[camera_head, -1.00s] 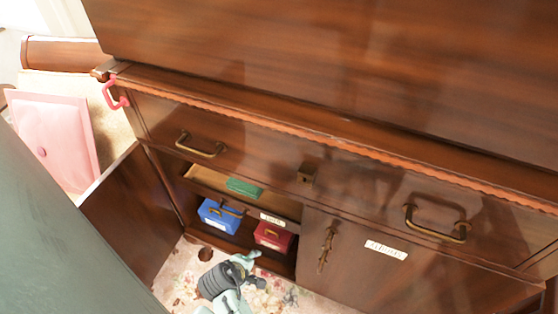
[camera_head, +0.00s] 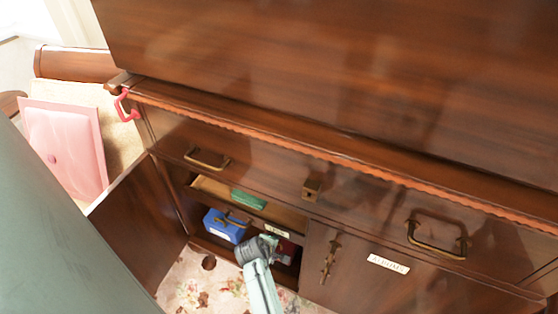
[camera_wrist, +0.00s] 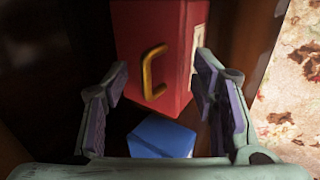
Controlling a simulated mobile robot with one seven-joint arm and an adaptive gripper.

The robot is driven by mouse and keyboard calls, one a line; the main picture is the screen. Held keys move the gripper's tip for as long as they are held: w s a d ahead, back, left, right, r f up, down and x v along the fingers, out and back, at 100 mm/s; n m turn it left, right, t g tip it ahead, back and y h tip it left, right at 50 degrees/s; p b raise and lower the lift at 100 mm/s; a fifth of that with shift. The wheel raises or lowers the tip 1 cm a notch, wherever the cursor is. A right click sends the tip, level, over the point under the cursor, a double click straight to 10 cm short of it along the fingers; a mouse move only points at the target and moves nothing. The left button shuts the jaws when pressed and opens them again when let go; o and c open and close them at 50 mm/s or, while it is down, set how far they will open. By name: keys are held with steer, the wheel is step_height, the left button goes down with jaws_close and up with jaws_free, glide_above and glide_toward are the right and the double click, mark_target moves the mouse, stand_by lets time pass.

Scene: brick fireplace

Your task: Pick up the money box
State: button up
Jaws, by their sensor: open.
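A red box (camera_wrist: 175,30) with a brass handle (camera_wrist: 153,72) and a pale label on its side fills the upper middle of the wrist view. In the head view the red box (camera_head: 287,248) is mostly hidden behind my gripper (camera_head: 268,241), inside the open cabinet compartment. My gripper, seen in the wrist view (camera_wrist: 162,78), is open, its fingers at either side of the box's near face, with nothing clamped. A blue box (camera_head: 224,226) stands left of it, and it shows in the wrist view (camera_wrist: 162,138). I cannot read which box is the money box.
An open cabinet door (camera_head: 140,222) stands to the left. A shelf with a green item (camera_head: 249,199) sits above the boxes. A closed door labelled "ALBUMS" (camera_head: 380,284) is to the right. A patterned carpet (camera_head: 205,285) lies in front.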

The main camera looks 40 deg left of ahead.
steer(key=shift+w+f, duration=0.3)
steer(key=shift+f, duration=0.1)
steer(key=shift+c, duration=0.6)
jaws_close()
steer(key=shift+f, duration=0.1)
stand_by(0.4)
